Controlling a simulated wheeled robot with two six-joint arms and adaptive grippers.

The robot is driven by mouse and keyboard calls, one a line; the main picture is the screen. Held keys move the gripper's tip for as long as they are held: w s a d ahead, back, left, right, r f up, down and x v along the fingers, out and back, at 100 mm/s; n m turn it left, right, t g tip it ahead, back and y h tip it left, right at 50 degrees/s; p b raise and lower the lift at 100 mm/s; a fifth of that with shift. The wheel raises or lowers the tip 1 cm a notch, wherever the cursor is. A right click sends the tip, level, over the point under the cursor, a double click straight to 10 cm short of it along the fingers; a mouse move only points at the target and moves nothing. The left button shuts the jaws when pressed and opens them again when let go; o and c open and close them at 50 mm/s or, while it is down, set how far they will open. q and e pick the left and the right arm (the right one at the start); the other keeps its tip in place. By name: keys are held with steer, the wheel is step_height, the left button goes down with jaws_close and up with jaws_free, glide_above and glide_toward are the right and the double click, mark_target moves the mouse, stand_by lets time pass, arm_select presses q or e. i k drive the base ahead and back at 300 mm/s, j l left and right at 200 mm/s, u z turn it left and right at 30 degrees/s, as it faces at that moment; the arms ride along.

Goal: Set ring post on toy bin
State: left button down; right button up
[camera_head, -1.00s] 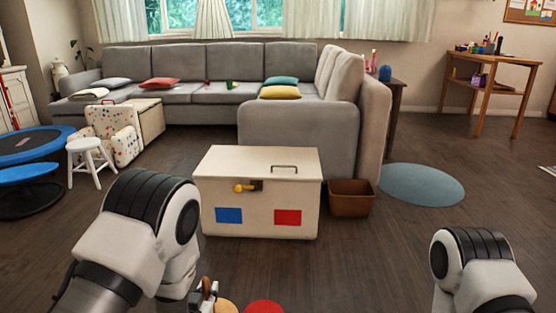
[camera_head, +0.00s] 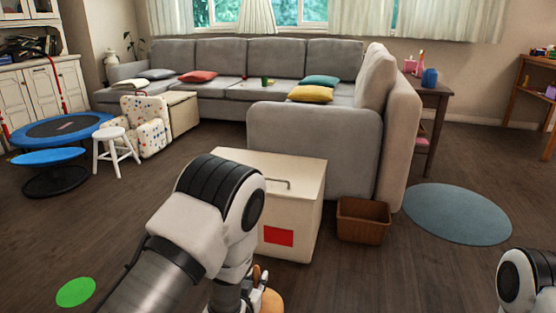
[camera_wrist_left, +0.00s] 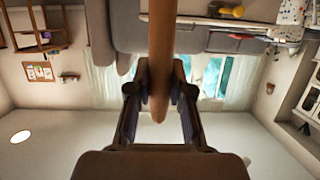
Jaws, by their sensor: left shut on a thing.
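The toy bin (camera_head: 309,189) is a cream chest with a lid handle and a red square on its front. It stands ahead of me on the floor, its left front hidden behind my left arm. My left gripper (camera_head: 256,276), at the bottom of the head view, is low in front of the bin. In the left wrist view my left gripper (camera_wrist_left: 159,95) is shut on the ring post (camera_wrist_left: 162,45), a tan wooden rod between its fingers. In the head view, a rounded orange-tan part (camera_head: 271,302) shows beside the gripper, mostly cut off. My right gripper is out of frame.
A brown basket (camera_head: 363,222) stands right of the bin, near the grey sofa (camera_head: 313,136). A white stool (camera_head: 115,147) and a small trampoline (camera_head: 60,129) are at left. A green disc (camera_head: 76,292) lies on the floor.

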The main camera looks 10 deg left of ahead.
mark_target(255, 163)
steer(key=i+l, duration=0.15)
steer(key=i, duration=0.3)
steer(key=i+l, duration=0.1)
steer(key=i, duration=0.3)
steer(key=i+l, duration=0.15)
steer(key=i, duration=0.3)
